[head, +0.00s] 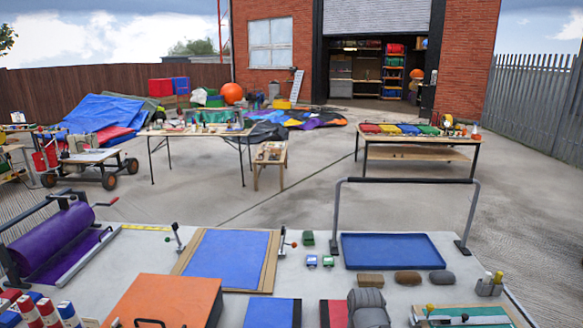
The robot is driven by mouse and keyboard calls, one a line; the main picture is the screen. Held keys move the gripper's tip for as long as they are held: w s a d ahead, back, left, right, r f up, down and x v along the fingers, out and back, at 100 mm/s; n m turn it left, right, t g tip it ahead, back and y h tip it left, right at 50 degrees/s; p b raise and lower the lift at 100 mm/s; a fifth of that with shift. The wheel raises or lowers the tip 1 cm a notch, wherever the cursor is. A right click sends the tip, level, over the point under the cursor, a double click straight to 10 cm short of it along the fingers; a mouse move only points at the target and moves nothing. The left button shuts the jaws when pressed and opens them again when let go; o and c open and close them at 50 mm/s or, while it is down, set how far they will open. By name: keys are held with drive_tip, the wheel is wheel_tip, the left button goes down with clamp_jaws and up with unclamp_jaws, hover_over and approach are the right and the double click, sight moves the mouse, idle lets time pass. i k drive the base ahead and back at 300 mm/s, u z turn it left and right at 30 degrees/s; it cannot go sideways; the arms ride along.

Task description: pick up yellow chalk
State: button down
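A small yellow upright piece (498,277) stands at the grey holder (489,289) near the right edge of the front table. It may be the yellow chalk, but it is too small to be sure. A paler piece stands beside it. My gripper does not show as such in the head view. A grey rounded shape (368,309) shows at the bottom edge, and I cannot tell what it is.
The front table (320,270) holds a blue board (226,254), a blue tray (393,251) under a grey bar frame (405,180), an orange box (165,302) and a purple roll (50,240). Brown blocks (408,278) lie left of the holder. Open concrete lies behind.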

sight(497, 279)
drive_tip(key=k, duration=1.35)
drive_tip(key=z, duration=0.15)
drive_tip(key=i, duration=0.85)
drive_tip(key=z, duration=0.65)
drive_tip(key=i, duration=0.75)
drive_tip(key=z, duration=0.3)
